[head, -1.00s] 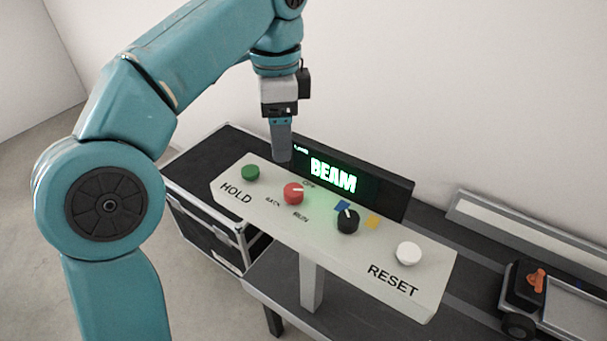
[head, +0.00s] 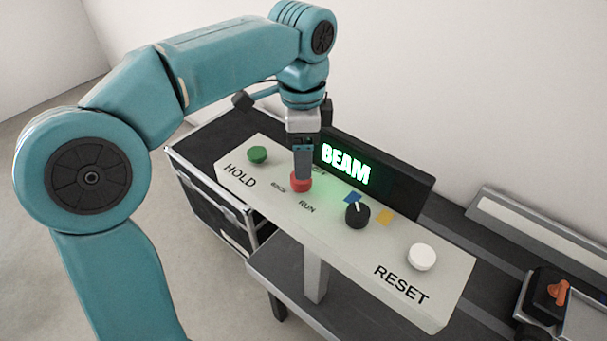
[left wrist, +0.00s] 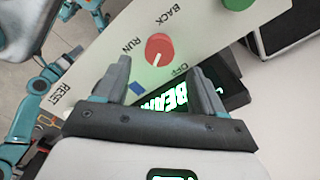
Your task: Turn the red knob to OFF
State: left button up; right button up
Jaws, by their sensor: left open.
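The red knob (head: 301,183) sits on a pale sloped panel (head: 330,235) among the labels BACK, RUN and OFF. My left gripper (head: 303,176) points down at the knob and covers part of it in the head view. In the left wrist view the red knob (left wrist: 159,48) shows between and beyond the open fingers of the left gripper (left wrist: 160,66). Its white mark points down-left there, between RUN and OFF; I cannot tell the exact setting. Contact with the knob is not clear.
A green button (head: 257,154) marked HOLD, a black knob (head: 357,214) and a white button (head: 421,256) marked RESET share the panel. A dark display (head: 390,192) reading BEAM in green stands close behind. A box with an orange switch (head: 558,291) sits at far right.

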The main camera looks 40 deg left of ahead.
aim_at(301, 187)
pick_arm(q)
jog(key=f, duration=0.4)
jog(key=shift+s+a+f, duration=0.1)
jog(key=shift+s+f, duration=0.1)
jog(key=shift+s, duration=0.1)
jog(key=shift+w+f, duration=0.15)
jog(key=shift+f, duration=0.2)
jog(key=shift+w+f, duration=0.15)
jog(key=shift+f, duration=0.1)
jog(key=shift+s+r, duration=0.1)
jog(key=shift+s, duration=0.1)
jog(key=shift+w, duration=0.1)
jog(key=c, duration=1)
